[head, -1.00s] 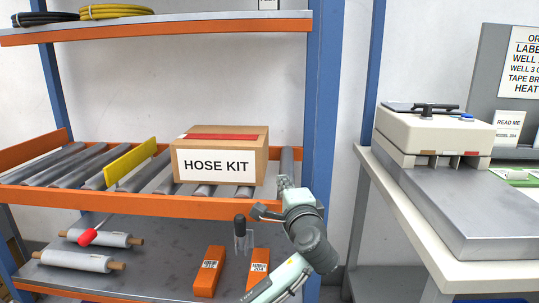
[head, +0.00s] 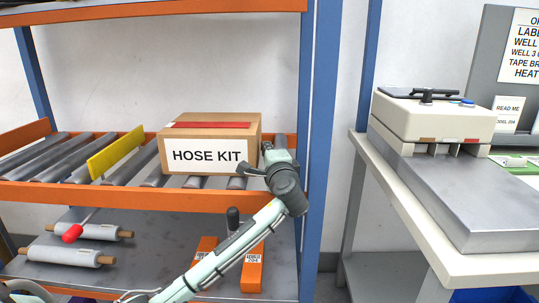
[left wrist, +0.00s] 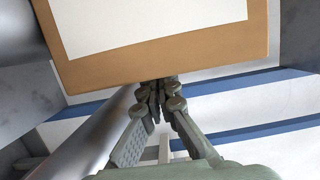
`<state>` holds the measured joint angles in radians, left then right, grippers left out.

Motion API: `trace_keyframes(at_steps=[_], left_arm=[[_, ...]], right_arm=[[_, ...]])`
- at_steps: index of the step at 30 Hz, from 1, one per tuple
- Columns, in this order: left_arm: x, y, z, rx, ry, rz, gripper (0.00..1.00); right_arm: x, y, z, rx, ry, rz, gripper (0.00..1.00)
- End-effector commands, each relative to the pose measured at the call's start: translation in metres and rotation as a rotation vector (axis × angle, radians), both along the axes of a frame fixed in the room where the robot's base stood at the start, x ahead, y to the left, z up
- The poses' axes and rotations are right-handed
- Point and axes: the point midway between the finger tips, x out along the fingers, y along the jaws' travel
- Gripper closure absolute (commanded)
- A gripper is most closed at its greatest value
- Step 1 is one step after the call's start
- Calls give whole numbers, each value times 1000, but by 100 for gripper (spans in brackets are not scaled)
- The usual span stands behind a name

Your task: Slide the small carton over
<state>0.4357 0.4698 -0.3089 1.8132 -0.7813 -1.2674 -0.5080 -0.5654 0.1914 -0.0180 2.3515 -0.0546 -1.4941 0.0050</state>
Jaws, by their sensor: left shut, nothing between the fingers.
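The small carton (head: 209,145), a brown box with a red tape strip and a "HOSE KIT" label, sits upright on the roller shelf (head: 180,196). It is right of the yellow divider (head: 116,155). My left gripper (head: 267,153) is shut and empty at the carton's right side. In the left wrist view the carton (left wrist: 170,62) fills the top, and the closed fingertips of the gripper (left wrist: 158,86) are close to its edge. Whether they touch it I cannot tell. My right gripper is not in view.
A blue rack post (head: 321,150) stands just right of my left gripper. An upper shelf (head: 160,12) runs above the carton. Wrapped rolls (head: 65,256) and orange boxes (head: 252,270) lie on the shelf below. Bare rollers (head: 40,160) lie left of the divider.

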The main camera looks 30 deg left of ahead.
Motion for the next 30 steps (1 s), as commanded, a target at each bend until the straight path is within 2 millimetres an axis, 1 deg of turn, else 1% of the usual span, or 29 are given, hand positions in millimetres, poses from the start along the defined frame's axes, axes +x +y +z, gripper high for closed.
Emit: trace_keyframes(at_steps=[3, 12, 15, 16, 18, 20, 21, 30], left_arm=[[3, 4, 0, -1, -1, 1, 100], [3, 4, 0, -1, 0, 0, 100], [-1, 11, 0, -1, 1, 1, 100], [-4, 15, 1, -1, 1, 2, 100], [-13, 29, 2, -1, 4, 6, 100], [-22, 44, 2, 0, 4, 7, 100], [-29, 55, 2, 1, 5, 7, 100], [-75, 130, 1, 1, 5, 5, 100]], right_arm=[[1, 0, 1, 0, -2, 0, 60], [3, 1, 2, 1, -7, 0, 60], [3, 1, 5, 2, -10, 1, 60], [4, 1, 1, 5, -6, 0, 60], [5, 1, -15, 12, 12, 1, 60], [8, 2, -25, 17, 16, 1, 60], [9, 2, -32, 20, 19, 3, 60], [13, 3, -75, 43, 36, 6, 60]])
